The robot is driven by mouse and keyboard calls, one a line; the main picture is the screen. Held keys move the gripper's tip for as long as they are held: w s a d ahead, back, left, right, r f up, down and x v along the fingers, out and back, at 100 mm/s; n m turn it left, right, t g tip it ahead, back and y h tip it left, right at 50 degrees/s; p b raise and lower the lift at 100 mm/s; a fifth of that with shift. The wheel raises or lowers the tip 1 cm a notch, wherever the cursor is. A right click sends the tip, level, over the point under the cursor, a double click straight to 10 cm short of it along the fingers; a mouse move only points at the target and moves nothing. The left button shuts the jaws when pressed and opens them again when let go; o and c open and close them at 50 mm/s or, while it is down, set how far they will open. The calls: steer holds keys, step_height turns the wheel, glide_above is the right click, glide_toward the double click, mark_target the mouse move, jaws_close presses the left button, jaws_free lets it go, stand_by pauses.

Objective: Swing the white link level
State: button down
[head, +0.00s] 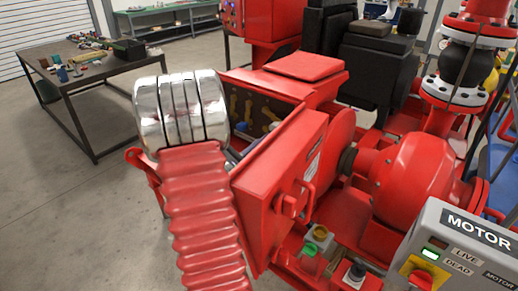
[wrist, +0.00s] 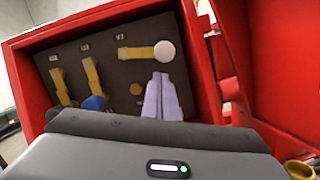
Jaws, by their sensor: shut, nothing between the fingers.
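In the wrist view, the white link is a brass bar (wrist: 138,53) with a round white knob (wrist: 164,51) at its right end. It lies about level across the upper right of a dark panel. My gripper (wrist: 160,76) shows as two pale lilac fingers, shut together and empty. Its tips are just below the white knob, with a small gap in the picture; depth is hard to tell.
Two more brass links hang tilted left of the white one, one with a blue knob (wrist: 94,103). A brass stud (wrist: 136,89) sits below the white link. The red box walls (wrist: 205,75) enclose the panel. An open red door (head: 285,180) stands at the box's right.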

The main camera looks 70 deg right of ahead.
mark_target(274, 132)
steer(key=shift+s+r, duration=0.25)
steer(key=shift+r, duration=0.3)
steer(key=shift+a, duration=0.1)
steer(key=shift+s+a+r, duration=0.2)
steer(key=shift+s+r, duration=0.35)
steer(key=shift+r, duration=0.3)
steer(key=shift+f, duration=0.15)
steer(key=w+a+f, duration=0.5)
steer(key=a+f, duration=0.1)
steer(key=a, duration=0.2)
steer(key=shift+a, duration=0.35)
